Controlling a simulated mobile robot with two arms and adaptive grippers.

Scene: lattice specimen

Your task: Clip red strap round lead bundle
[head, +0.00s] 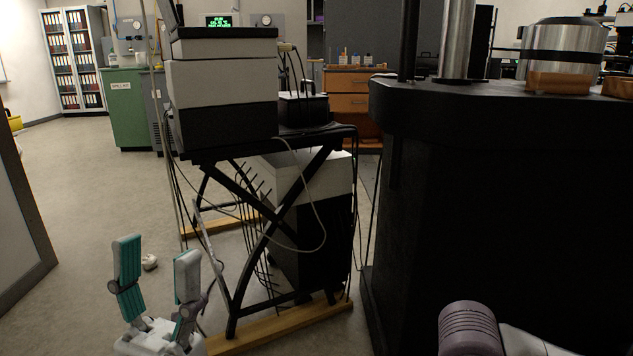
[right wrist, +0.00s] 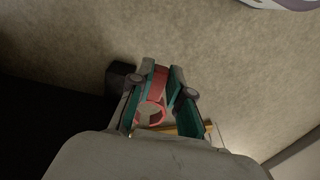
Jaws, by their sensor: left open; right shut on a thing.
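The red strap (right wrist: 158,84) shows in the right wrist view, with a rounded open loop at its lower end. My right gripper (right wrist: 161,76) is shut on it between teal pads; in the head view this gripper is out of the picture. Dark leads (head: 268,245) hang below the cart's top in the head view; I cannot tell which of them form the bundle. No strap shows around them. My left gripper (head: 157,255) is open and empty at the lower left, in front of the cart and left of the leads.
The black-framed cart (head: 270,225) carries stacked instruments (head: 222,85) and stands on wooden runners (head: 285,327). A large black machine base (head: 500,210) blocks the right side. Floor at left is mostly clear.

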